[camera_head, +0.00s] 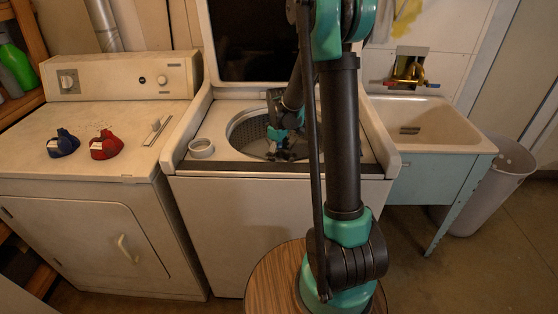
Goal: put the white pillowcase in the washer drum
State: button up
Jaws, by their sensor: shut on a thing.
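The top-loading washer (220,210) stands in the middle with its lid (255,40) raised. The perforated wall of the washer drum (243,133) shows through the round opening in its top. My gripper (287,155) points down at the drum opening, at its near right part. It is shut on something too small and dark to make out. I cannot pick out the white pillowcase; my arm hides the right part of the opening and the deeper drum is out of sight.
The dryer (85,220) at left carries a blue item (62,144) and a red item (106,145). A sink (420,125) and a grey bin (490,195) stand at right. A round wooden surface (265,285) is in front.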

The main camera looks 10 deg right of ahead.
aim_at(279, 158)
jog(key=shift+f, duration=0.65)
jog(key=shift+c, duration=0.2)
jog(key=o, duration=1.3)
jog(key=shift+c, duration=0.2)
jog(key=shift+r, duration=0.15)
notch_tip(279, 158, up, 12)
